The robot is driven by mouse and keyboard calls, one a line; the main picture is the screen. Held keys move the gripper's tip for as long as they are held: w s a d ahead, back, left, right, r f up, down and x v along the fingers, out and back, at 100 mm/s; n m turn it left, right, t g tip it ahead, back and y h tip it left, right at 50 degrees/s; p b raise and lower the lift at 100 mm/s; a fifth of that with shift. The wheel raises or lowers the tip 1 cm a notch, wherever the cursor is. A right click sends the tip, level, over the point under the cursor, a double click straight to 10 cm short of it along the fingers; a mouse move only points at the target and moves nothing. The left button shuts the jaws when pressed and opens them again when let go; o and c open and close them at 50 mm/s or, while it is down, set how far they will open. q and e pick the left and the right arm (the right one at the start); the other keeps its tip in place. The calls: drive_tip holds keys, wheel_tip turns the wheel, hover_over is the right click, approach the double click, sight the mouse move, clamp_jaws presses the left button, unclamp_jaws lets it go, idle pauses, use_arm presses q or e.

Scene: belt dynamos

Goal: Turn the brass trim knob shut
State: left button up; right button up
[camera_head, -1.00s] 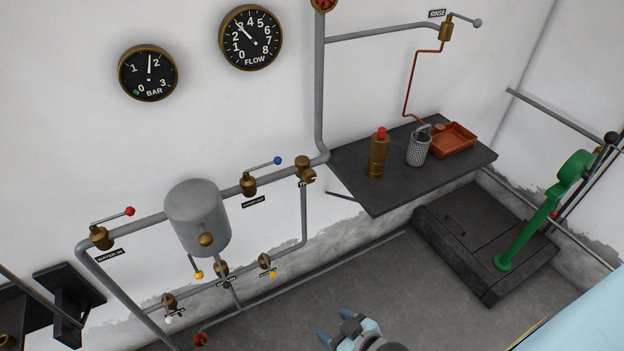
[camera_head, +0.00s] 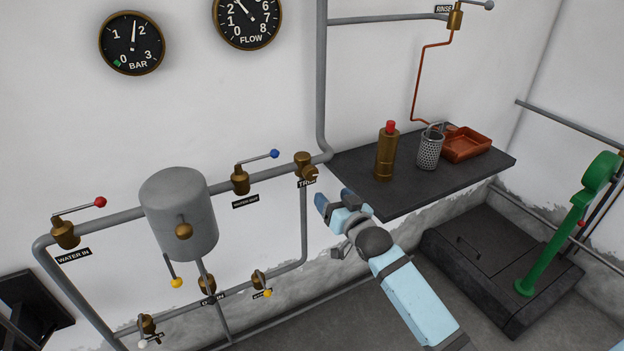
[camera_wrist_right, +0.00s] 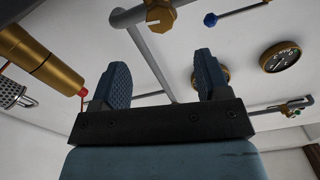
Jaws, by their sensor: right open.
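The brass trim knob (camera_head: 303,164) is on the grey pipe by the wall, right of the blue-handled valve, above a partly covered label. It also shows at the top of the right wrist view (camera_wrist_right: 158,15), beyond the fingertips. My right gripper (camera_head: 334,201) is below and a little right of the knob, apart from it. In the right wrist view its two blue fingers (camera_wrist_right: 160,72) are spread with nothing between them. The knob's turn position is too small to tell. My left gripper is in no view.
The blue-handled valve (camera_head: 240,180) and grey tank (camera_head: 180,215) are left of the knob. A dark shelf (camera_head: 360,178) at right carries a brass bottle (camera_head: 386,152), a mesh basket (camera_head: 430,150) and an orange tray (camera_head: 466,145). The shelf's front corner is close to my right gripper.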

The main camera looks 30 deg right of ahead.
sight(312, 176)
drive_tip(key=w, duration=1)
drive_tip(key=shift+w, duration=0.7)
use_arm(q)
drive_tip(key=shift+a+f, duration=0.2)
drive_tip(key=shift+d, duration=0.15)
use_arm(e)
drive_tip(key=shift+c, duration=0.4)
drive_tip(key=c, duration=0.8)
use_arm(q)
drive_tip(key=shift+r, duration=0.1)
use_arm(e)
drive_tip(key=shift+c, duration=0.2)
